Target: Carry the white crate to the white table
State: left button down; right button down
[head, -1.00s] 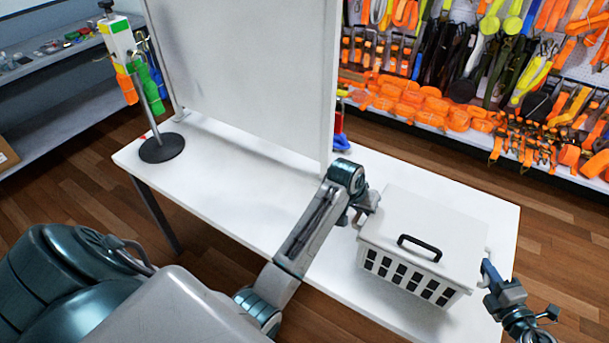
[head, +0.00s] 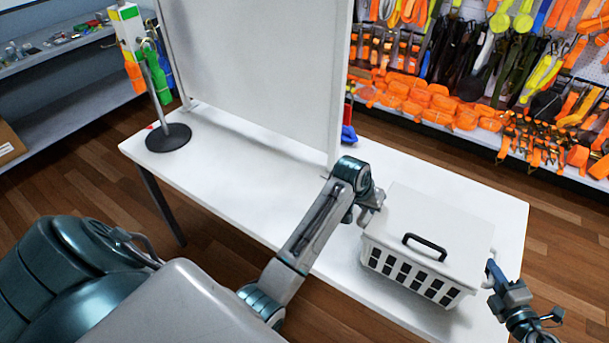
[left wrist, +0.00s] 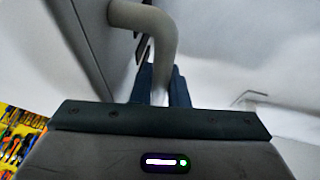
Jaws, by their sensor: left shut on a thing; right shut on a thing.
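The white crate (head: 385,240) has slotted sides and a flat lid with a black handle. It is over the right part of the white table (head: 235,205); I cannot tell whether its underside touches the top. My left gripper (head: 371,206) is shut on the crate's left side. In the left wrist view, a grey bent bar (left wrist: 160,40), seemingly the crate's side handle, passes between the dark fingers (left wrist: 160,85). My right gripper (head: 492,272) is shut on the crate's right side. Its fingertips are partly hidden.
A white upright panel (head: 265,75) stands on the table, left of the crate. A stand with a round black base (head: 168,138) is at the table's far left. A wall of orange straps (head: 430,105) is behind. The table's front left is clear.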

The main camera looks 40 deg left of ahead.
pick_arm(q)
jog(key=shift+w+f+b, duration=0.1)
jog(key=shift+f+b, duration=0.3)
jog(key=shift+f, duration=0.25)
pick_arm(e)
jog(key=shift+w+f, duration=0.1)
jog(key=shift+f, duration=0.5)
pick_arm(q)
jog(key=shift+f+b, duration=0.65)
jog(key=shift+b, duration=0.05)
pick_arm(e)
jog(key=shift+f, duration=0.65)
pick_arm(q)
jog(key=c, duration=1.4)
grip_release()
jog(key=shift+r, duration=0.15)
pick_arm(e)
jog(key=c, duration=1.4)
grip_release()
jog(key=shift+r, duration=0.15)
pick_arm(q)
jog(key=v, duration=1.2)
pick_arm(e)
jog(key=v, duration=1.2)
